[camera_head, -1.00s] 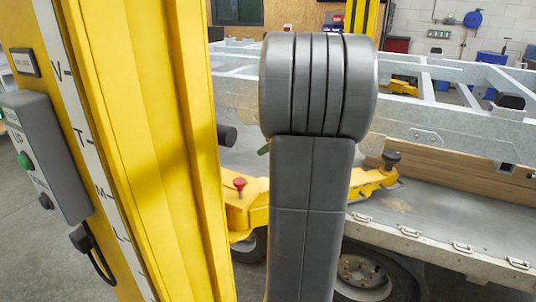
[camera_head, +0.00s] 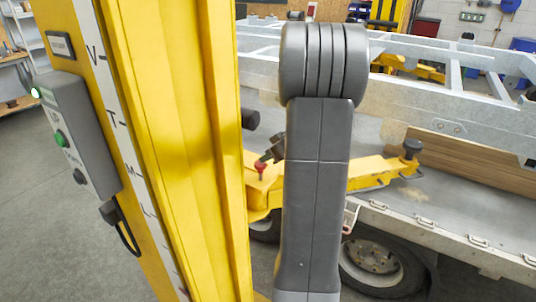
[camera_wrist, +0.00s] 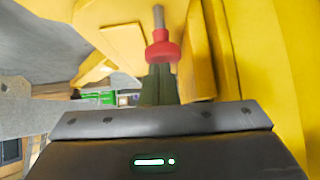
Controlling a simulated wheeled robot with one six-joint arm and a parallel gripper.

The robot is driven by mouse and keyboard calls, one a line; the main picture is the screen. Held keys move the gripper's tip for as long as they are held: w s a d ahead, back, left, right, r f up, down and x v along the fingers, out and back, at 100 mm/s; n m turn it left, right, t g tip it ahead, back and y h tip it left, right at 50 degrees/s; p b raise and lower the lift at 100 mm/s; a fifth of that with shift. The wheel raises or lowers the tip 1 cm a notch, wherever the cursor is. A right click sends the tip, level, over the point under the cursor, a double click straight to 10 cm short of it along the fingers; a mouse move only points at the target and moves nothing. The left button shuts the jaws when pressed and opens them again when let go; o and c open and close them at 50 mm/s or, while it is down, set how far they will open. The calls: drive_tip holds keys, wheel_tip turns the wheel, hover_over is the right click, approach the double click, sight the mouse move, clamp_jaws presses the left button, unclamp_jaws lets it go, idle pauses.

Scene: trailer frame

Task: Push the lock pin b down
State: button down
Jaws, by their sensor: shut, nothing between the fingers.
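The lock pin with a red knob (camera_head: 261,168) stands on the yellow lift arm (camera_head: 262,190), just right of the yellow post. No letter on it is readable. My gripper (camera_head: 267,156) shows as a dark shape at the knob, partly hidden by my own arm. In the wrist view the red knob (camera_wrist: 162,51) has a grey metal shaft on its far side. My gripper's fingers (camera_wrist: 160,80) are shut and empty, with their tips at the knob's near edge. I cannot tell whether they touch it.
The yellow post (camera_head: 185,150) with a grey control box (camera_head: 80,135) stands close on the left. The lift arm reaches right under the trailer frame (camera_head: 440,125) to a black pad (camera_head: 412,149). A wheel (camera_head: 375,268) is below.

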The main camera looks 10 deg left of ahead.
wheel_tip(320, 180, down, 4)
drive_tip(key=b, duration=0.5)
drive_tip(key=shift+r, duration=0.1)
drive_tip(key=shift+s, duration=0.1)
drive_tip(key=shift+d, duration=0.1)
drive_tip(key=shift+r, duration=0.2)
drive_tip(key=w+a+r+v, duration=0.1)
drive_tip(key=a+r+v, duration=0.1)
drive_tip(key=v, duration=1)
drive_tip(key=shift+d+r, duration=0.3)
drive_tip(key=shift+r, duration=0.1)
drive_tip(key=shift+s, duration=0.15)
